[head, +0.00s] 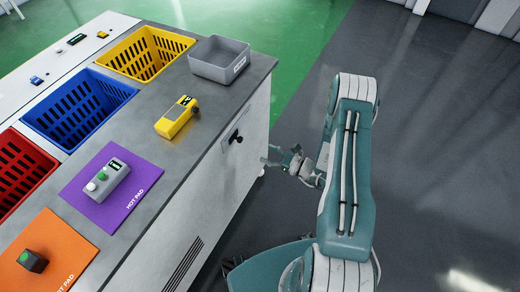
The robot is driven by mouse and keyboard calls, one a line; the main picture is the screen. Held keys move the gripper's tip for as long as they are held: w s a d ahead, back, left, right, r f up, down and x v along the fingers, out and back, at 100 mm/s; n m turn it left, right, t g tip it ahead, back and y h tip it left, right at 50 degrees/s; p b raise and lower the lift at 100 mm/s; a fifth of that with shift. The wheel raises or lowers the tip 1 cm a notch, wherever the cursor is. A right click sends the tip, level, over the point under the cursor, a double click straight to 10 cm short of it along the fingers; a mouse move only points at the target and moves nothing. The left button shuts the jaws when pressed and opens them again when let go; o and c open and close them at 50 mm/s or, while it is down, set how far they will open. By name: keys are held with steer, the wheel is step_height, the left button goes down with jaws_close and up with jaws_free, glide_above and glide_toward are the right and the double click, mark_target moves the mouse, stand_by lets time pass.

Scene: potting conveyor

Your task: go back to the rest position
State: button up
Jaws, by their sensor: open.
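My gripper (283,158) is in the middle of the head view, at the end of my folded teal arm. It is open, with nothing seen between its fingers. It is apart from the counter, just off the cabinet's side panel near a black knob (236,137). Part of the wrist is hidden behind the arm.
The grey counter (157,190) on the left holds red (22,165), blue (80,107) and yellow (146,53) baskets, a grey bin (219,60), a yellow device (177,117), and purple (142,178) and orange (47,236) pads carrying small boxes. The floor at right is clear.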

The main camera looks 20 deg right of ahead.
stand_by(0.5)
steer(key=s+a+r+n+g, duration=0.3)
steer(key=r+n+g, duration=0.15)
steer(key=r, duration=0.25)
steer(key=s+a+r+n+g, duration=0.2)
steer(key=a+r+n+g, duration=0.15)
steer(key=r+n, duration=0.35)
steer(key=s+a+r+n+g, duration=0.3)
steer(key=r+n+g, duration=0.15)
steer(key=r, duration=0.35)
steer(key=s+d+r+n+t+h, duration=0.2)
steer(key=s+r+n+h, duration=0.3)
steer(key=s+r+h, duration=0.1)
steer(key=s+d+r+n+t+h, duration=0.3)
steer(key=s+r+n+h, duration=0.3)
steer(key=s+r, duration=0.2)
steer(key=shift+d+r+h, duration=0.35)
steer(key=shift+r+h, duration=0.05)
steer(key=shift+r, duration=0.4)
steer(key=shift+a, duration=0.1)
